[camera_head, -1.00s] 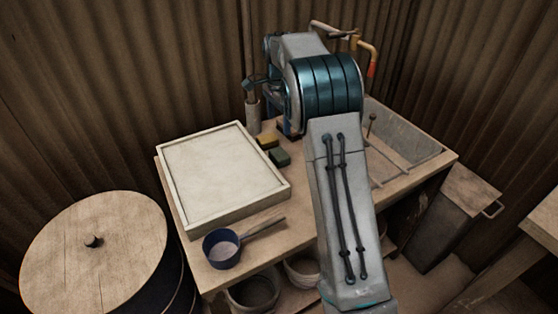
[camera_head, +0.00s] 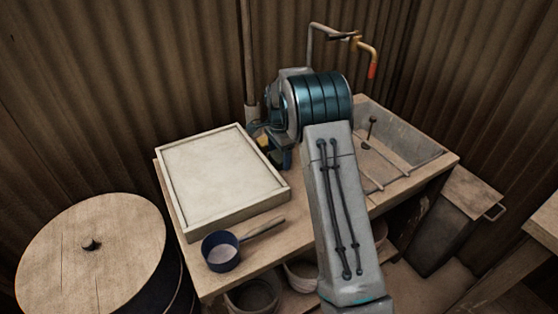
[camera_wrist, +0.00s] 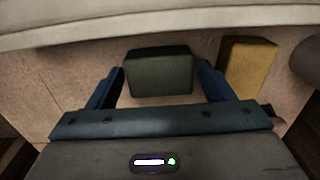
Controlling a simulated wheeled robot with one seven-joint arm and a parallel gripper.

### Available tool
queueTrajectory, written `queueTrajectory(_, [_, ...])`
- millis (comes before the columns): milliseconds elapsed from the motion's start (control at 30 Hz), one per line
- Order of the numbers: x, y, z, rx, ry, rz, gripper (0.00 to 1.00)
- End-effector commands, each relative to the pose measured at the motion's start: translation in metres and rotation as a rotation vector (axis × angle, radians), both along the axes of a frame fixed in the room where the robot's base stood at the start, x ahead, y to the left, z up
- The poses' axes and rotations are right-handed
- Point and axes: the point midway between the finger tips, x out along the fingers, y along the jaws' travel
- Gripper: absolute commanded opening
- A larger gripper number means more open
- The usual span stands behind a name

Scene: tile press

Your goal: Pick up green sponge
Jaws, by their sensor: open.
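The green sponge (camera_wrist: 158,76) is a dark green block on the tabletop in the wrist view. My gripper (camera_wrist: 160,80) is open, with one blue finger at the left of the sponge and the other at the right. The left fingertip is close to the sponge's side; I cannot tell if either touches it. In the head view my gripper (camera_head: 278,154) is low over the table beside the tray, and it and the arm largely hide the sponge.
A yellow sponge (camera_wrist: 248,68) lies just right of my right finger. The pale tray (camera_head: 222,176) stands close by on the left. A blue pan (camera_head: 222,250) is in front, and a sink (camera_head: 400,135) is at the right.

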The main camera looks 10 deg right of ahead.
Motion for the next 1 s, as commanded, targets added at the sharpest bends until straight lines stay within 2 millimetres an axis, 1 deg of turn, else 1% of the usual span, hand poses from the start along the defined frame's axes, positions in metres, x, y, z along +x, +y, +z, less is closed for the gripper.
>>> queueTrajectory(33, [0.000,0.000,-0.006,0.000,0.001,0.000,0.75])
queueTrajectory(100, [0.000,0.000,-0.009,0.000,0.001,-0.001,0.75])
queueTrajectory(300, [0.000,0.000,-0.010,0.000,0.000,-0.001,0.75])
queueTrajectory(333, [0.000,0.000,-0.009,0.000,0.000,0.000,0.72])
queueTrajectory(433, [0.000,-0.001,-0.009,-0.001,0.000,0.000,0.44])
queueTrajectory(467, [0.000,-0.001,-0.009,-0.001,0.000,0.000,0.41])
queueTrajectory(533, [0.000,-0.001,-0.009,-0.001,0.000,0.000,0.41])
queueTrajectory(567, [0.000,-0.001,-0.009,-0.001,0.000,0.000,0.38])
queueTrajectory(767, [0.000,-0.001,-0.008,-0.001,0.000,0.000,0.38])
queueTrajectory(867, [0.000,-0.001,-0.003,0.000,-0.002,0.000,0.38])
queueTrajectory(1000, [0.001,0.000,0.012,-0.001,-0.003,0.001,0.38])
